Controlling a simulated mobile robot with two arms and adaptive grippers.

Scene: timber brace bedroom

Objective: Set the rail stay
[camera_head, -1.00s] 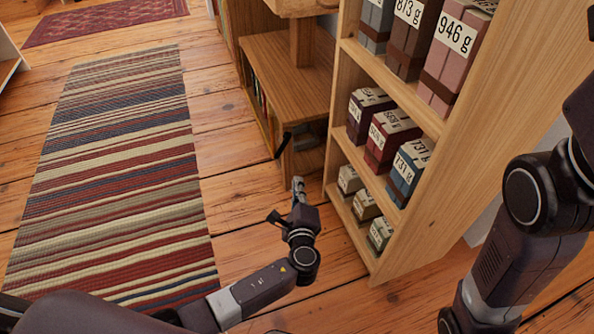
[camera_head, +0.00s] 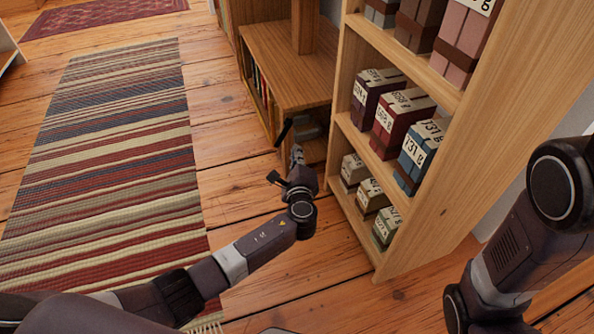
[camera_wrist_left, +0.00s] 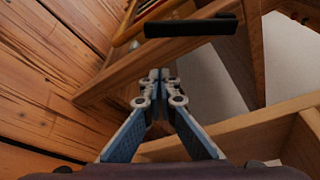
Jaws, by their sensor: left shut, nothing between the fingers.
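A short black bar (camera_head: 284,131), which may be the rail stay, sticks out at the front end of the low wooden unit (camera_head: 288,60). In the left wrist view the black bar (camera_wrist_left: 190,27) lies across the picture above the fingertips. My left gripper (camera_head: 297,154) is shut and empty, just below the bar in the head view. Its fingers (camera_wrist_left: 158,76) meet at the tips, with a visible gap to the bar. A grey rounded part (camera_head: 307,128) sits beside the bar, partly hidden. My right arm shows at the right, but its gripper is out of view.
A wooden shelf (camera_head: 385,240) with several weight-labelled boxes, such as a blue one (camera_head: 421,155), stands close to the right of my left gripper. A striped rug (camera_head: 110,160) lies on the plank floor (camera_head: 235,150) at left, where there is open room.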

